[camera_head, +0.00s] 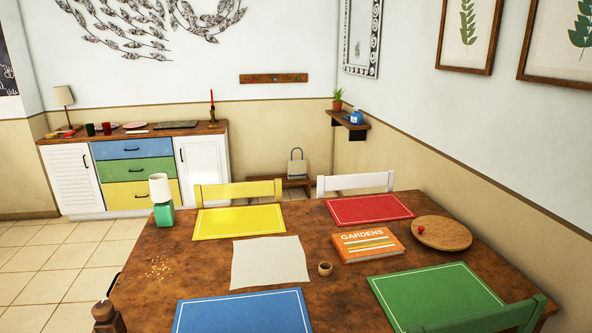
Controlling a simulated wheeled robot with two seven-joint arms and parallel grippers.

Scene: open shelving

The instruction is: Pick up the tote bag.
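The tote bag (297,169) is small and pale grey-beige, with a dark upright loop handle. It stands upright on a low brown wooden bench (262,182) against the far wall, in the middle of the head view. It is beyond the dining table, seen in the gap between the yellow chair and the white chair. The chair backs and table hide part of the bench. Neither of my grippers is in view.
The wooden table (215,266) fills the foreground, with placemats, a book (367,245), a lamp-like green and white object (162,200) and a small cup (325,268). A yellow chair (238,190) and white chair (355,182) stand behind it. Tiled floor (55,265) is clear at left.

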